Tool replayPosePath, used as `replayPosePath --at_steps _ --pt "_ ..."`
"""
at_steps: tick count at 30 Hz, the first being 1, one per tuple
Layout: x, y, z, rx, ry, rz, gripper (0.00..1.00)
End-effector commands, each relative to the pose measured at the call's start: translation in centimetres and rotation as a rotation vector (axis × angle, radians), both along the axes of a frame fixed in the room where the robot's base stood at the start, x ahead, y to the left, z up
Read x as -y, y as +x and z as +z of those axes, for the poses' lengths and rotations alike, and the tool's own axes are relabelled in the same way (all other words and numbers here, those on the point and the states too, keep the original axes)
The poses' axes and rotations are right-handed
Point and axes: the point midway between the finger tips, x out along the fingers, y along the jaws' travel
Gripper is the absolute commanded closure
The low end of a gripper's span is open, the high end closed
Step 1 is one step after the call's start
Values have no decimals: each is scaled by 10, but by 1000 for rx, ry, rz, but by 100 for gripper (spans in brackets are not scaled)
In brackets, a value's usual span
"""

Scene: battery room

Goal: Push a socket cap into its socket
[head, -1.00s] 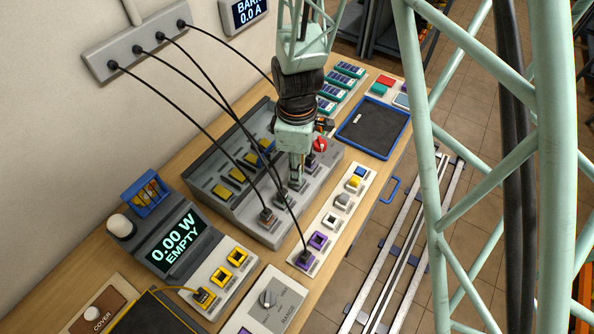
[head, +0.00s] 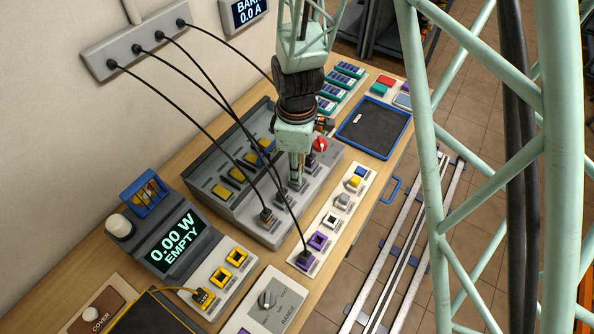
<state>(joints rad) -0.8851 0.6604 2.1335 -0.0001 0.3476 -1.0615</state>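A white socket strip (head: 323,226) lies along the front of the bench. It carries a blue and yellow piece (head: 356,178) at its far end, a grey cap-like piece (head: 343,199), a white-rimmed black socket (head: 331,220) and a purple socket (head: 317,240). A black cable plug (head: 305,258) sits at its near purple socket. My gripper (head: 296,186) points down at the front part of the grey sloped console (head: 232,207), left of the strip. Its fingertips are small and dark against the console, so I cannot tell whether they hold anything or touch it.
Black cables hang from a wall box (head: 135,40) across the console. A meter reading 0.00 W EMPTY (head: 178,240) stands at the left, with yellow sockets (head: 228,266) beside it. A red knob (head: 319,144) and a blue-rimmed tray (head: 374,128) lie beyond my gripper.

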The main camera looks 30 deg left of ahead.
Motion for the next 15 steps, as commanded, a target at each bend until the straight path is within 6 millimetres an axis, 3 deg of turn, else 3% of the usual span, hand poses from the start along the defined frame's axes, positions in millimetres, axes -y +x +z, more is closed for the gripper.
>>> replayPosePath --at_steps 15 --pt "0 0 -7 0 0 0 90"
